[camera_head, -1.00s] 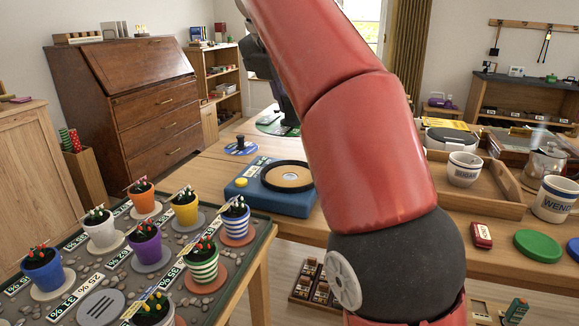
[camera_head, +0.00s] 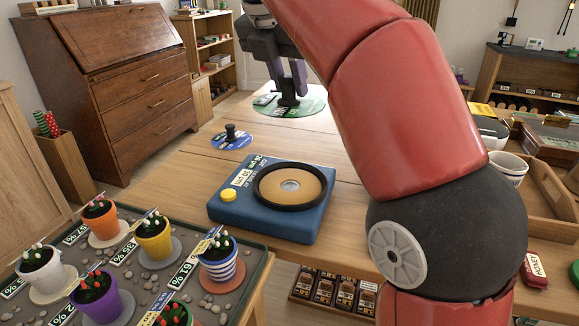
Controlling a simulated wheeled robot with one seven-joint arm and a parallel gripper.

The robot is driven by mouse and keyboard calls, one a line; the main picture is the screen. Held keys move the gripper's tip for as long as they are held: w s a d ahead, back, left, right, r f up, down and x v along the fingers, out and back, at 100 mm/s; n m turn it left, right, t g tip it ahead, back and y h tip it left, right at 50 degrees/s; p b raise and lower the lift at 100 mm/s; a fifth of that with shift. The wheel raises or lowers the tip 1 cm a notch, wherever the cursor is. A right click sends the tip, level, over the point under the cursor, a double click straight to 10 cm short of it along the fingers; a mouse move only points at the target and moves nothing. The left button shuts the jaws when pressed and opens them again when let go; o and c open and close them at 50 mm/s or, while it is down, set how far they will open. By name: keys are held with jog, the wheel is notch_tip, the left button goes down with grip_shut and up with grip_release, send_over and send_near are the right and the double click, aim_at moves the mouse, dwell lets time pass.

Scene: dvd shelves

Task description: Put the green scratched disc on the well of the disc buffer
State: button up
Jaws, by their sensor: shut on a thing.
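The disc buffer (camera_head: 225,213) is a blue box on the wooden table. It has a yellow button on its left and a round black-rimmed well (camera_head: 290,187) with a tan face, which looks empty. The green scratched disc (camera_head: 312,103) is flat, with printed patches and a black upright knob, further back on the table. My gripper (camera_head: 288,92) is above it, shut on the disc's black knob. I cannot tell whether the disc touches the table or is slightly raised.
A smaller blue disc with a black knob (camera_head: 231,136) lies on the table left of the green disc. A tray of potted plants (camera_head: 258,262) stands at front left. A wooden tray (camera_head: 545,200) and a mug (camera_head: 506,166) are at right. Bare tabletop separates disc and buffer.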

aim_at(270, 113)
notch_tip(270, 113, down, 17)
jog(key=b, duration=0.5)
jog(key=shift+r, duration=0.15)
jog(key=o, duration=1)
jog(key=p+v, duration=0.3)
jog(key=v, duration=0.9)
jog(key=shift+w, duration=0.1)
